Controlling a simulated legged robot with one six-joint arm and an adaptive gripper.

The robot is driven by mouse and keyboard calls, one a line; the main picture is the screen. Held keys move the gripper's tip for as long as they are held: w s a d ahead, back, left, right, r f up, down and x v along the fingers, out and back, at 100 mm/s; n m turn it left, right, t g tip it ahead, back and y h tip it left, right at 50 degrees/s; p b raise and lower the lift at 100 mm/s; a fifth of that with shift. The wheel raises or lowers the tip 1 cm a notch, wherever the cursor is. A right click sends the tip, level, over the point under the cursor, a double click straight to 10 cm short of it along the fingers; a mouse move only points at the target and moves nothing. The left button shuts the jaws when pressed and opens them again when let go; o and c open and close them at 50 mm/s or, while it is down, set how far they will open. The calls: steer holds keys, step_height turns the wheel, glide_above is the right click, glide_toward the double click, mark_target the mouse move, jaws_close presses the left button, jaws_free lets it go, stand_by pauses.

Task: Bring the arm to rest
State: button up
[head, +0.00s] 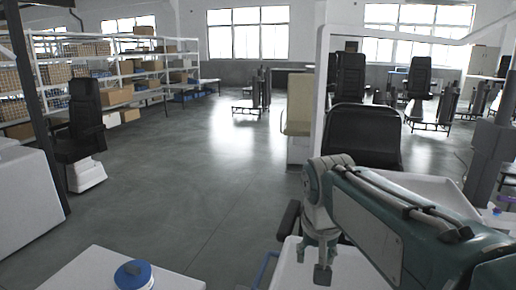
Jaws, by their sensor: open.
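My arm reaches in from the lower right in the head view, with its teal and grey links bent at a joint near the middle.
A white surface with a blue and white round object (134,274) is at the lower left. A black seat (364,135) stands behind my arm. Shelves with boxes (118,95) and a black chair (85,118) are at left. The middle floor (200,170) is clear.

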steer(key=s+d+f+t, duration=0.1)
steer(key=s+d+f, duration=0.1)
steer(key=s, duration=0.5)
steer(key=s+d+f+n+t, duration=0.1)
steer(key=s+f, duration=0.3)
steer(key=s, duration=0.4)
steer(key=shift+s+d+t, duration=0.15)
steer(key=shift+d+t, duration=0.25)
steer(key=shift+d, duration=0.45)
